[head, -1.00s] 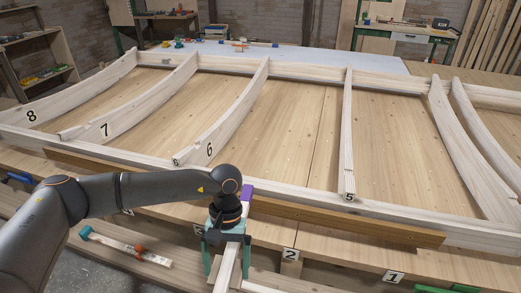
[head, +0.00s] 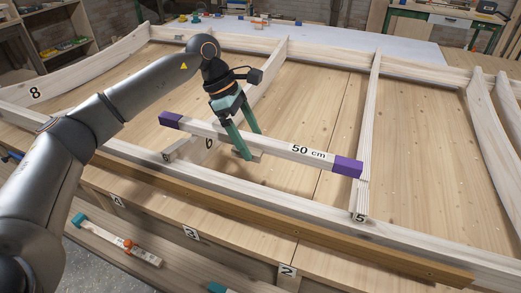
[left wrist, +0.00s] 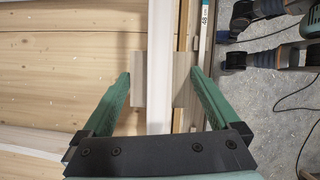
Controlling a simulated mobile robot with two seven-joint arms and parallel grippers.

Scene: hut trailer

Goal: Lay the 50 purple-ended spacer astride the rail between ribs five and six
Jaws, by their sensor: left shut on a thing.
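The spacer (head: 265,143) is a long white bar with purple ends and a "50 cm" label. My left gripper (head: 243,150) is shut on it near its middle and holds it up, roughly along the front rail (head: 310,204). In the left wrist view the gripper (left wrist: 162,90) has a white strip and a short wooden block (left wrist: 138,80) between its green fingers. In the head view the spacer's right end overlaps rib five (head: 366,130). Its left part crosses in front of rib six (head: 265,95). I cannot tell its height above the rail. My right gripper is not in view.
A brown strip (head: 330,241) runs along the front of the rail. Number cards (head: 288,271) mark the bench edge. A teal-ended bar (head: 118,240) lies on the lower shelf at left. More ribs stand to the left and right, with bare boards between.

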